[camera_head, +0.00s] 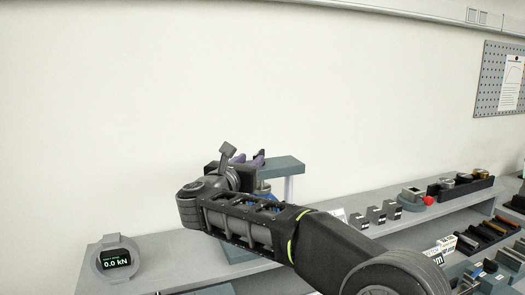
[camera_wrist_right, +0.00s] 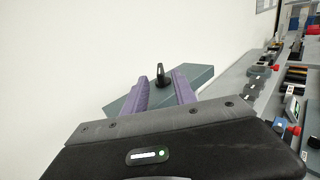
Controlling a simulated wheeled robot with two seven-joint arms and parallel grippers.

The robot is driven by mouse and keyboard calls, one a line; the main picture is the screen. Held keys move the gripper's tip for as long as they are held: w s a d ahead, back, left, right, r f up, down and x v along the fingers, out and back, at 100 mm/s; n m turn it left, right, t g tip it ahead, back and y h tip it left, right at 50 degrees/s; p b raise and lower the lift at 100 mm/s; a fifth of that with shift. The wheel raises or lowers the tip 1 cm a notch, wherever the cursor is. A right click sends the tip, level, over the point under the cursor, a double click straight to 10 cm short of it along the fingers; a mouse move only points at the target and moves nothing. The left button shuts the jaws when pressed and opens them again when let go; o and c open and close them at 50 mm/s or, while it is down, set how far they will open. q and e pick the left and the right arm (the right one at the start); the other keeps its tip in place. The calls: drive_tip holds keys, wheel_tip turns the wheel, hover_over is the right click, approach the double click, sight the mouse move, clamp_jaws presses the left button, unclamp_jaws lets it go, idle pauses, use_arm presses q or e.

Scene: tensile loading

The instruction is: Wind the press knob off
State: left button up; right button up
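The press has a grey-green top plate (camera_head: 284,166) that stands above the bench in the head view and also shows in the right wrist view (camera_wrist_right: 203,73). In the right wrist view a small black knob (camera_wrist_right: 160,72) stands upright on the plate. My right gripper (camera_wrist_right: 161,76) is open, its two purple fingers apart on either side of the knob, with visible gaps. In the head view the right gripper (camera_head: 249,159) is over the plate, and its hand hides the knob and much of the press. My left gripper is in neither view.
A round readout (camera_head: 116,259) showing 0.0 kN stands at the bench's left. To the right are grey blocks (camera_head: 377,214), a red button (camera_head: 428,200) and a dark rack (camera_head: 461,185) of round pieces. The wall behind the press is bare.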

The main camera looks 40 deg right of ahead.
sight(259, 152)
drive_tip(key=shift+a, duration=0.1)
drive_tip(key=p+x, duration=0.2)
drive_tip(key=x, duration=0.5)
drive_tip(key=shift+r+p, duration=0.1)
drive_tip(key=shift+p, duration=0.3)
drive_tip(key=shift+w+d, duration=0.25)
drive_tip(key=shift+d, duration=0.15)
clamp_jaws()
